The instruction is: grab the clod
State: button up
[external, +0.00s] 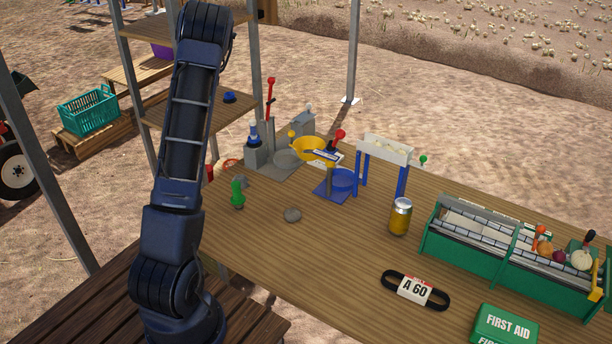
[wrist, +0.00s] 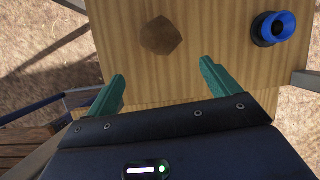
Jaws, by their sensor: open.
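A brown, angular clod (wrist: 161,36) lies on a wooden board (wrist: 115,25) in the wrist view. My gripper (wrist: 163,72) is open and empty, with its two green fingers apart. The clod is ahead of the fingertips, roughly in line with the gap between them, and not between the fingers. In the external view my gripper is out of sight, and I cannot make out this clod there.
A blue round piece (wrist: 272,28) stands right of the clod; a similar blue piece (external: 229,97) is on a wooden shelf (external: 205,118) between metal posts. The table (external: 330,270) holds a jar (external: 400,217), a belt (external: 415,291) and a green elevator (external: 515,250).

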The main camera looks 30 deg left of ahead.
jog(key=a+f, duration=0.2)
jog(key=a, duration=0.1)
jog(key=shift+w+a+m, duration=0.1)
jog(key=shift+a+m, duration=0.05)
jog(key=shift+m, duration=0.15)
jog(key=shift+x, duration=2.4)
jog(key=c, duration=1.1)
jog(key=shift+c, duration=0.2)
jog(key=shift+r, duration=0.15)
